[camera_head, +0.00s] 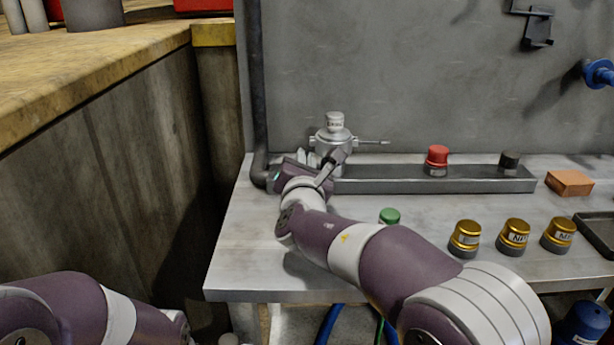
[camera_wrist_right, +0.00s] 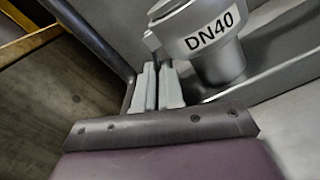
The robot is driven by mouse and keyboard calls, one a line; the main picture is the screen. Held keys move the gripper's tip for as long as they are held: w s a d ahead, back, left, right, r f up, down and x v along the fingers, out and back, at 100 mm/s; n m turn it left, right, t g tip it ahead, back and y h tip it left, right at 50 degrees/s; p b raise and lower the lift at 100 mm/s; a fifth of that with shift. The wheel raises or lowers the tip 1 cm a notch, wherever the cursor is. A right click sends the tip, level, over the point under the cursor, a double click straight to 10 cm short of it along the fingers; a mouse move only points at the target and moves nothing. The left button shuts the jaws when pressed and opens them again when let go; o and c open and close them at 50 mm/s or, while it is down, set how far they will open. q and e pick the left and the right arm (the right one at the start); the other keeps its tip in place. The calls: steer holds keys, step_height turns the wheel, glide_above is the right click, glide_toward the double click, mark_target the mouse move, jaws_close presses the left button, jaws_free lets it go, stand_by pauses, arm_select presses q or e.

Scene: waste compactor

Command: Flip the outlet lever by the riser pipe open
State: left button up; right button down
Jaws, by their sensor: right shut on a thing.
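A grey valve fitting (camera_head: 334,143) with a capped top stands at the left end of the metal channel. It shows in the right wrist view with a "DN40" label (camera_wrist_right: 211,38). The dark riser pipe (camera_head: 257,85) runs down the wall to its left and also shows in the wrist view (camera_wrist_right: 97,38). My right gripper (camera_head: 306,157) is at the left side of the fitting. Its pale fingers (camera_wrist_right: 158,87) are close together, shut on what seems to be the outlet lever, mostly hidden between them. My left arm is at the lower left; its gripper is not clearly visible.
A red-topped knob (camera_head: 437,160) and a dark knob (camera_head: 510,161) stand along the channel (camera_head: 430,186). A green cap (camera_head: 389,216), several gold caps (camera_head: 515,237) and an orange block (camera_head: 569,183) are on the bench. A wooden counter (camera_head: 95,60) bounds the left side.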

steer(key=m+b, duration=0.2)
steer(key=a+m+b, duration=0.1)
steer(key=m+b, duration=0.1)
steer(key=b, duration=0.1)
steer(key=r+m+b, duration=0.1)
steer(key=m+b, duration=0.1)
steer(key=shift+a, duration=0.35)
steer(key=m+b, duration=0.1)
steer(key=m, duration=0.1)
steer(key=r+m+b, duration=0.1)
steer(key=b, duration=0.1)
steer(key=shift+a+r+m, duration=0.1)
steer(key=shift+a+m, duration=0.1)
steer(key=shift+m, duration=0.2)
steer(key=shift+r+m+b, duration=0.45)
steer(key=shift+m+b, duration=0.25)
steer(key=shift+m, duration=0.4)
steer(key=shift+r+m, duration=0.15)
steer(key=shift+m, duration=0.15)
steer(key=shift+r, duration=0.15)
steer(key=c, duration=1.5)
jaws_free()
steer(key=shift+c, duration=0.2)
